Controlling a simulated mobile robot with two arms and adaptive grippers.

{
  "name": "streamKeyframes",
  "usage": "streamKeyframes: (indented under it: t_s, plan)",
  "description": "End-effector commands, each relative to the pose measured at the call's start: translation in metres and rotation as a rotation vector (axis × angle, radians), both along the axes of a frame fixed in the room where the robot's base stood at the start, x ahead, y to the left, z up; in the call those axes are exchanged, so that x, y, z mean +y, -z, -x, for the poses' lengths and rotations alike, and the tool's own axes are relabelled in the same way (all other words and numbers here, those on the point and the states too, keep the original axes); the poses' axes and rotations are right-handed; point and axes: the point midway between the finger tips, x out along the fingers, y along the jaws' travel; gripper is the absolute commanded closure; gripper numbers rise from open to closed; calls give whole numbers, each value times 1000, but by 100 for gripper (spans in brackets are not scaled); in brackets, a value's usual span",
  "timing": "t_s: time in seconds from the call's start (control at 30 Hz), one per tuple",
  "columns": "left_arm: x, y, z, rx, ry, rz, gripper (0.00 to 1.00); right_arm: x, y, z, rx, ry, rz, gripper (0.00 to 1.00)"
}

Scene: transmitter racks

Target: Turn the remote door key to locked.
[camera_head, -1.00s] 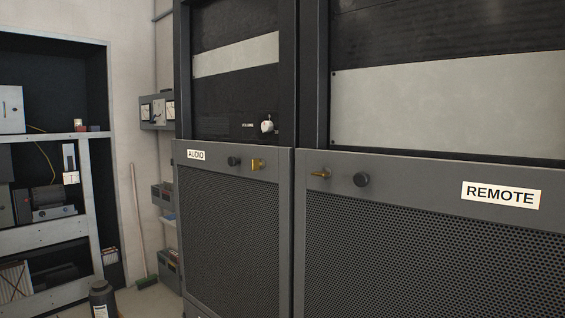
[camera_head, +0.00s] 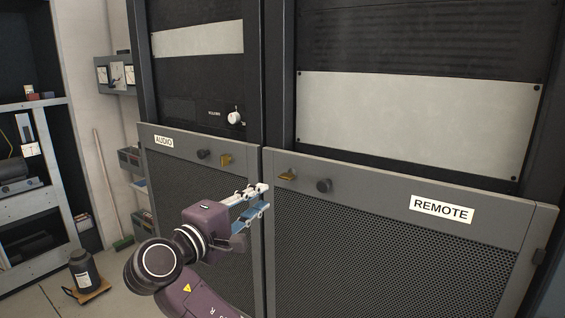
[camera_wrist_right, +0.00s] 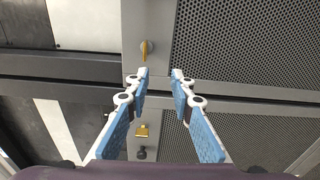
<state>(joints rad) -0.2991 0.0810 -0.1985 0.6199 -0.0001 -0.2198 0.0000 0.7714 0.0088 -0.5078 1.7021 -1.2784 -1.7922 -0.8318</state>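The remote door (camera_head: 380,255), with its REMOTE label (camera_head: 442,210), is shut. Its small brass key (camera_head: 287,175) sits at the upper left corner, left of a dark round knob (camera_head: 324,185). Its bow looks about level along the door. My right gripper (camera_head: 262,197) is open and empty, left of and below this key and apart from it. In the right wrist view the key (camera_wrist_right: 147,48) shows edge-on beyond the fingertips of my right gripper (camera_wrist_right: 160,73), nearer the left finger. My left gripper is not in view.
The audio door (camera_head: 200,205) adjoins on the left, with its own brass key (camera_head: 226,160) and knob (camera_head: 204,154). A shelf rack (camera_head: 45,187), a broom (camera_head: 105,185) and a black bottle (camera_head: 84,272) stand farther left. The air before the remote door's right side is clear.

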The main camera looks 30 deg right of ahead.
Motion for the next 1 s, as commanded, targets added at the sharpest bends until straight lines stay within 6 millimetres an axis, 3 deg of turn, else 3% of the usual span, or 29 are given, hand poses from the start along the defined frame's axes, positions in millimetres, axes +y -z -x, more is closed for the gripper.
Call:
streamKeyframes:
  t_s: [0.03, 0.17, 0.6, 1.0]
  plan:
    - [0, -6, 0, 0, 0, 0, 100, 0, -17, 9, -23, 19, -4, 78]
    - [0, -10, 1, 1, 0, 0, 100, -5, -30, 18, -41, 45, -7, 78]
    - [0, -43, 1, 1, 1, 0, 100, -63, -31, -7, -40, 46, -6, 78]
    - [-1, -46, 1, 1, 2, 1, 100, -74, -27, -11, -41, 43, -10, 78]
